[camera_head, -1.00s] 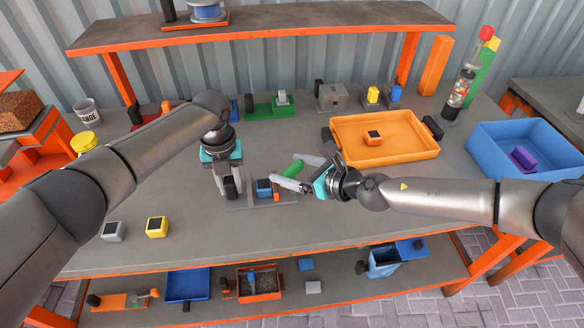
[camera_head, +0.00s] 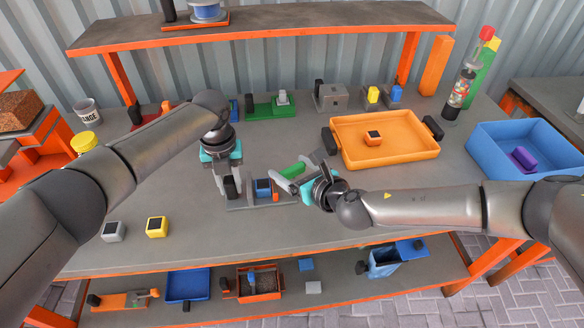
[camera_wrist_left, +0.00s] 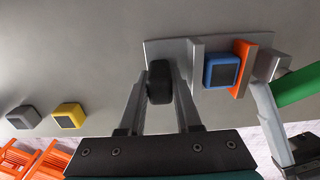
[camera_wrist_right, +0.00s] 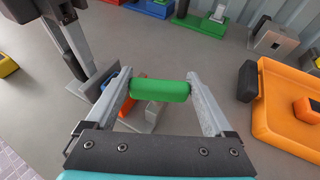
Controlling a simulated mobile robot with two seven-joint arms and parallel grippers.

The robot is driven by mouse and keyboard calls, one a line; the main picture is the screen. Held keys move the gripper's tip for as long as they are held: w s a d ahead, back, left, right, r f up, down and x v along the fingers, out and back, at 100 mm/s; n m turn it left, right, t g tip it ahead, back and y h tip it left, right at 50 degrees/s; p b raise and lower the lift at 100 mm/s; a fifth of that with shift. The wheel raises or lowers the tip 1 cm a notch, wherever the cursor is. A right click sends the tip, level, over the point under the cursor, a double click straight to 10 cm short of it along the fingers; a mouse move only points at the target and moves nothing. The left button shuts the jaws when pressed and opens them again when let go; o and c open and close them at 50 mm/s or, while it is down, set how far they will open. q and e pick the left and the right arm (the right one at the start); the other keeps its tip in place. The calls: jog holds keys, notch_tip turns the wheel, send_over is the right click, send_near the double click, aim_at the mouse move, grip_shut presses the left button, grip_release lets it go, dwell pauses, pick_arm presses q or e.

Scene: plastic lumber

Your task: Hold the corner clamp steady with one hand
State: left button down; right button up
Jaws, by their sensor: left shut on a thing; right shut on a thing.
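The corner clamp (camera_wrist_left: 185,48) is a grey base on the table with a black knob (camera_wrist_left: 160,82) at its left end. A blue block (camera_wrist_left: 221,70) sits in it, with an orange plate (camera_wrist_left: 243,68) beside the block. My left gripper (camera_wrist_left: 160,88) is shut on the black knob; it also shows in the head view (camera_head: 230,188). My right gripper (camera_wrist_right: 160,88) is shut on a green cylinder (camera_wrist_right: 160,91), gripped by its ends, just right of the clamp. In the right wrist view the cylinder partly hides the clamp.
An orange tray (camera_head: 400,157) holding a small orange block stands right of the clamp, and a blue bin (camera_head: 483,160) further right. Grey (camera_head: 113,231) and yellow (camera_head: 157,227) blocks lie front left. The table's front middle is clear.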

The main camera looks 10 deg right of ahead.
jog(key=m+t+h, duration=0.1)
jog(key=m+h, duration=0.4)
jog(key=h, duration=0.1)
jog(key=shift+a+m, duration=0.15)
jog(key=shift+m, duration=0.15)
pick_arm(q)
jog(key=shift+s, duration=0.1)
pick_arm(e)
jog(key=m+h, duration=0.2)
jog(key=h, duration=0.1)
jog(key=m+g+h, duration=0.1)
jog(key=m+h, duration=0.1)
jog(key=h, duration=0.1)
jog(key=shift+w+d+m, duration=0.1)
jog(key=shift+d+m, duration=0.1)
jog(key=shift+m, duration=0.2)
jog(key=shift+g, duration=0.3)
jog(key=shift+d, duration=0.1)
jog(key=o, duration=1.1)
